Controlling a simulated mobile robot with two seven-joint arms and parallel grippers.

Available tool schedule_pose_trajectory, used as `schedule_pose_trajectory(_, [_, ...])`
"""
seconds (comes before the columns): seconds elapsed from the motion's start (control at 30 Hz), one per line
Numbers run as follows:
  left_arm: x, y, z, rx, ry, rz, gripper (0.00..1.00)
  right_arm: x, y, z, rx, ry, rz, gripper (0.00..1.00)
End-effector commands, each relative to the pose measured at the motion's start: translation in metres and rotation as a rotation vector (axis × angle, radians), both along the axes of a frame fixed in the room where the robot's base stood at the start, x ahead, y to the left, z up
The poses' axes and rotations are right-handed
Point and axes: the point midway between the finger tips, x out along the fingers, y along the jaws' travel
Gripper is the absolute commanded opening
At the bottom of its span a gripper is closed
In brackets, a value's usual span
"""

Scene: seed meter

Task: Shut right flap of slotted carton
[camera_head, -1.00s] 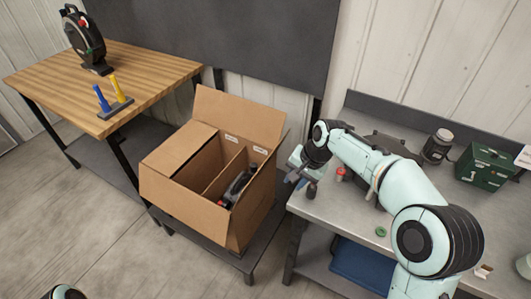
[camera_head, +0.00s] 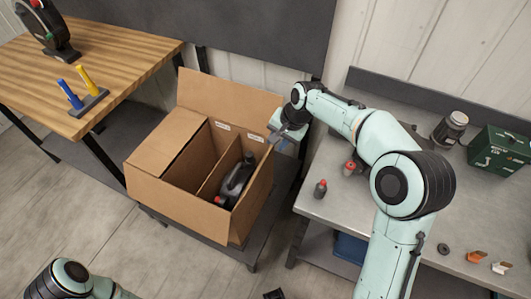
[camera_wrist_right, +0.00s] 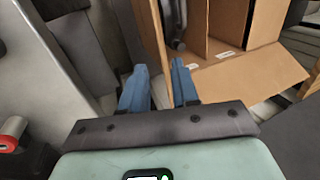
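The brown slotted carton (camera_head: 185,200) stands on a low dark stand, its top partly open. Its left flap (camera_head: 168,142) lies folded inward over the left side, and the back flap (camera_head: 225,105) stands up. I cannot clearly separate the right flap from the right wall. A dark jug (camera_head: 236,182) sits in the right compartment. My right gripper (camera_head: 280,136) is at the carton's back right corner. In the right wrist view its blue fingers (camera_wrist_right: 158,74) are apart, with a cardboard edge (camera_wrist_right: 152,35) just beyond the gap; contact is unclear.
The grey bench (camera_head: 345,210) at right holds a small red-capped bottle (camera_head: 320,188), a jar (camera_head: 450,130) and a green box (camera_head: 498,150). A wooden table (camera_head: 110,55) stands at left. Floor in front of the carton is mostly clear.

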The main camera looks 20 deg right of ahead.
Motion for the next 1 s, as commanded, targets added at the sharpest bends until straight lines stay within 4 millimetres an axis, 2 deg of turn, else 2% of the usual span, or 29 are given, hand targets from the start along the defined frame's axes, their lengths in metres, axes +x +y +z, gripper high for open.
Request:
schedule_pose_trajectory(0.03, [0.000,0.000,-0.002,0.000,0.000,0.000,0.00,0.002,0.003,-0.014,0.001,0.006,0.002,0.30])
schedule_pose_trajectory(0.1, [-0.001,0.000,-0.003,0.000,0.001,0.000,0.00,0.006,0.007,-0.028,0.001,0.005,0.003,0.30])
schedule_pose_trajectory(0.4, [-0.002,0.000,-0.005,0.001,0.001,0.000,0.00,0.020,0.018,-0.080,-0.001,0.003,0.001,0.30])
schedule_pose_trajectory(0.6, [-0.002,0.000,-0.006,0.001,0.001,0.000,0.00,0.025,0.022,-0.095,0.000,0.000,-0.001,0.30])
schedule_pose_trajectory(0.9, [-0.002,0.000,-0.006,0.001,0.002,0.000,0.00,0.026,0.023,-0.097,0.000,0.000,0.000,0.30])
schedule_pose_trajectory(0.93, [-0.002,0.000,-0.006,0.001,0.002,0.000,0.00,0.026,0.023,-0.097,0.000,0.000,0.000,0.27])
schedule_pose_trajectory(1.0, [-0.002,0.000,-0.006,0.001,0.002,0.000,0.00,0.026,0.023,-0.097,0.000,0.000,0.000,0.04])
